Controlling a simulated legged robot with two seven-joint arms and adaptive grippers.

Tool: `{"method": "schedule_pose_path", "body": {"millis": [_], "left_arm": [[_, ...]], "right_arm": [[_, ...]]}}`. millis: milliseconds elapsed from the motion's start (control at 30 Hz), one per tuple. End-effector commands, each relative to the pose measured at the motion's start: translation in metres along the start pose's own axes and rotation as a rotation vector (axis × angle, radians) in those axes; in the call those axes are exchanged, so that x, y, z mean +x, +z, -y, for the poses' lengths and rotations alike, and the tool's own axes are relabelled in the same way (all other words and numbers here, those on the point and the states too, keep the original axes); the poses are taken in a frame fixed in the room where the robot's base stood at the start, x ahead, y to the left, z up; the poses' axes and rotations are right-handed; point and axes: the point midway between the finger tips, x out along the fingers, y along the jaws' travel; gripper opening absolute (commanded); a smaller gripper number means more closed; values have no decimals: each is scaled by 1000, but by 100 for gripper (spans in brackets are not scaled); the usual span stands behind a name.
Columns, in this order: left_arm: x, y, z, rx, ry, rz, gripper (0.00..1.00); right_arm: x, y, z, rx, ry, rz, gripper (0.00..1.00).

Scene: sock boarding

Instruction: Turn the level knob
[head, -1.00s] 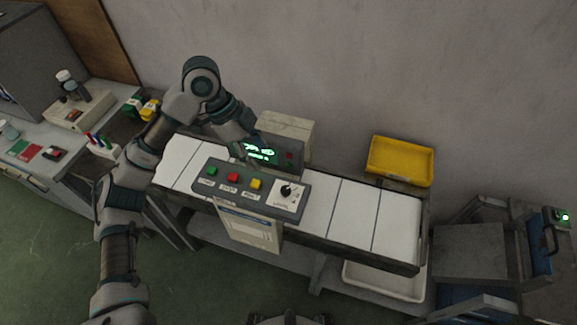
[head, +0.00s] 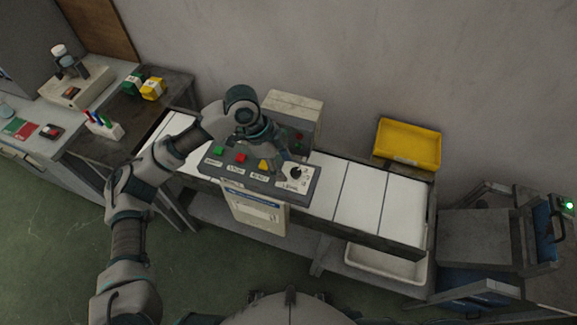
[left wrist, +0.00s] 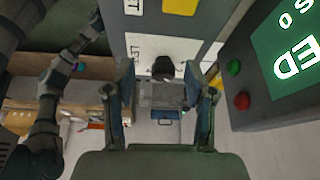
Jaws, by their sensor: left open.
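The level knob (head: 296,172) is black on a white label plate at the right end of the grey control panel (head: 232,174). In the left wrist view the knob (left wrist: 163,67) shows between the two fingertips, ahead of them. My left gripper (head: 284,160) comes down over the panel close beside the knob. In the left wrist view my left gripper (left wrist: 160,72) is open, a finger on each side of the knob. I cannot tell whether either finger touches it. My right gripper is not in view.
Green (head: 218,149), red (head: 240,157) and yellow (head: 263,165) buttons line the panel left of the knob. A dark box with a lit green display (left wrist: 285,45) stands close by. A white conveyor (head: 360,197) runs behind. A yellow bin (head: 408,143) sits at the back.

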Motion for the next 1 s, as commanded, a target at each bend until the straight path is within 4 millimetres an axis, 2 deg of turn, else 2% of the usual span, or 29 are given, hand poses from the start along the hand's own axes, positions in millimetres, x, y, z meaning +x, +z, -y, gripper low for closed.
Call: {"method": "schedule_pose_path", "body": {"millis": [33,200,433,467,667,1000], "left_arm": [[8,-4,1,2,3,3,55],[21,-16,3,3,5,14,55],[20,-15,3,3,3,13,55],[20,-13,2,3,3,11,50],[15,-1,1,1,-1,0,0],[14,4,2,-4,0,7,0]], "right_arm": [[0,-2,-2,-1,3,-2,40],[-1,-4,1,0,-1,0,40],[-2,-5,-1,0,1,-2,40],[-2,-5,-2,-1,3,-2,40],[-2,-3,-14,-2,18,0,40],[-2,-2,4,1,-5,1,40]]}}
